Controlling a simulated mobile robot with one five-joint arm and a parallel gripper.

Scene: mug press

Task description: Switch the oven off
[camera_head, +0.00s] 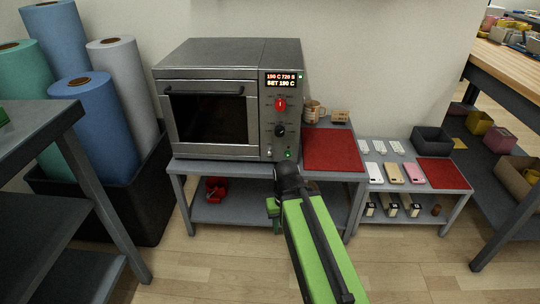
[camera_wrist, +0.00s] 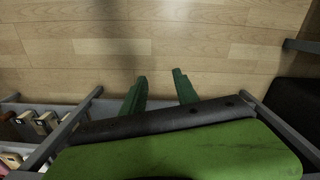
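The oven (camera_head: 213,112) stands on a grey table against the wall, its door shut. Its lit display (camera_head: 281,80) shows a temperature, a seconds reading and a set line. Below are a red knob (camera_head: 280,105), a dark knob (camera_head: 280,130) and a small button glowing green (camera_head: 288,155) at the bottom right. My gripper (camera_head: 274,214) is in front of the table, below the oven panel and apart from it. In the wrist view my gripper (camera_wrist: 159,75) has its two green fingers spread with nothing between them, above the wooden floor.
A red mat (camera_head: 334,150), a mug (camera_head: 313,111) and a small box (camera_head: 340,117) are right of the oven. A red object (camera_head: 215,189) lies on the lower shelf. A low table with phones (camera_head: 393,173) stands at right. Rolls (camera_head: 100,110) stand at left.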

